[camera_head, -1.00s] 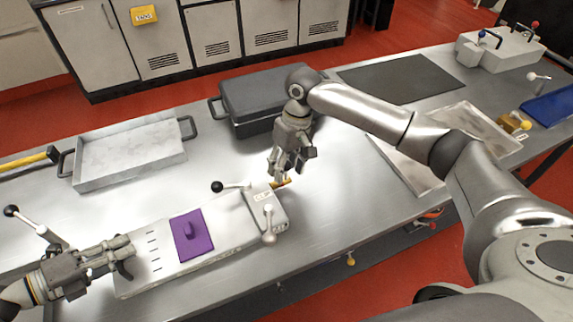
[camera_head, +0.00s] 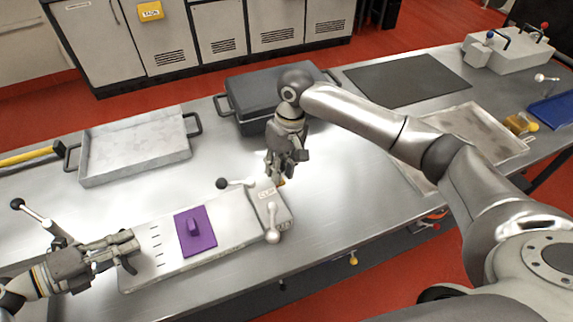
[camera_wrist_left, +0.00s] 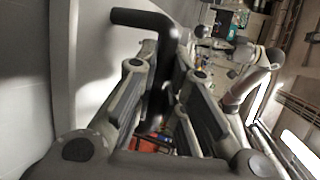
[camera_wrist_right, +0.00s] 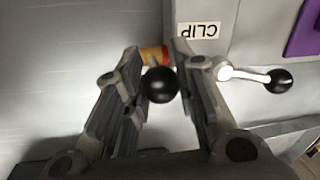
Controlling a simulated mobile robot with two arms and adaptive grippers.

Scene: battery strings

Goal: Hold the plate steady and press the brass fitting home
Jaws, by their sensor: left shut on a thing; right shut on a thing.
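The long pale plate (camera_head: 215,220) lies on the steel bench with a purple pad (camera_head: 196,240) on it and a block labelled CLIP (camera_head: 270,205) at its right end. My left gripper (camera_head: 128,252) is shut on a dark bent handle (camera_wrist_left: 150,20) at the plate's left end. My right gripper (camera_head: 276,174) is shut on the brass fitting (camera_head: 281,182) at the CLIP block. In the right wrist view the fitting (camera_wrist_right: 150,56), with a red ring, sits at the block's edge. Whether it is fully seated I cannot tell. A black knob partly covers the view between the fingers.
Another lever (camera_head: 18,204) is beside my left gripper. A grey tray (camera_head: 135,165) and a dark lidded case (camera_head: 270,95) stand behind.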

